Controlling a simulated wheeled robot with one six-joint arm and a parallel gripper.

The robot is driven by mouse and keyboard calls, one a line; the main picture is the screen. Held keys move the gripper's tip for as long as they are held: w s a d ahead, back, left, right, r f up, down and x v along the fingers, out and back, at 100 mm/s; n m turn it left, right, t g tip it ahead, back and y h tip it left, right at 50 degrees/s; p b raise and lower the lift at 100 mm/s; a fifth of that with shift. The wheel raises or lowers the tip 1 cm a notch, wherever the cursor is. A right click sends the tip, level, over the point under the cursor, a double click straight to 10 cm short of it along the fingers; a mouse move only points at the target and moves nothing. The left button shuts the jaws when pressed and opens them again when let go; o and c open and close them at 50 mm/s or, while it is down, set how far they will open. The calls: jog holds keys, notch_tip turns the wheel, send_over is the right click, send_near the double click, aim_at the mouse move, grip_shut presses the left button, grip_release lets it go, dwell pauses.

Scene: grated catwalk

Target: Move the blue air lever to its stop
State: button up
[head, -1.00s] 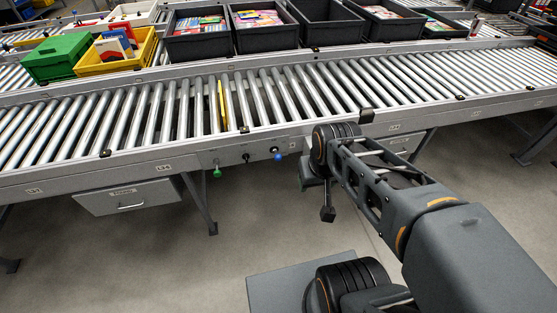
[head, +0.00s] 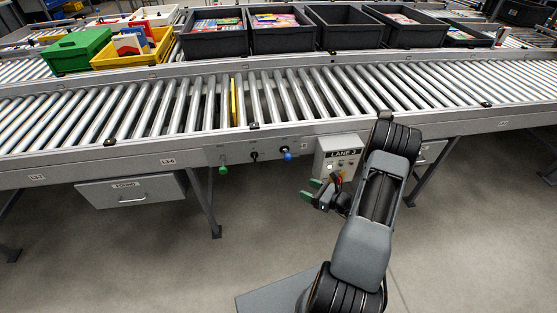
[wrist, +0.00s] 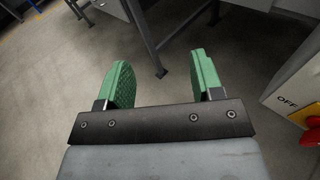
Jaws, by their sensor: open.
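The blue air lever (head: 288,154) is a small blue-tipped knob on the front rail of the conveyor, right of a black knob (head: 254,156) and a green knob (head: 223,169). My gripper (head: 318,194) is below and to the right of the blue lever, apart from it, in front of the control box. In the wrist view its two green fingers (wrist: 162,78) are spread apart with nothing between them. The blue lever does not show in the wrist view.
A grey LANE 3 control box (head: 338,156) hangs on the rail beside my gripper; its OFF label and red knob (wrist: 311,137) show in the wrist view. A grey drawer (head: 131,191) and a conveyor leg (head: 201,203) stand left. Bins line the back.

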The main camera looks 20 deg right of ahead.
aim_at(291, 159)
jog(key=w+d+r+m+t+h, duration=0.2)
jog(key=w+d+r+m+t, duration=0.1)
jog(key=w, duration=0.1)
jog(key=x, duration=1.3)
jog(key=shift+d+f, duration=0.1)
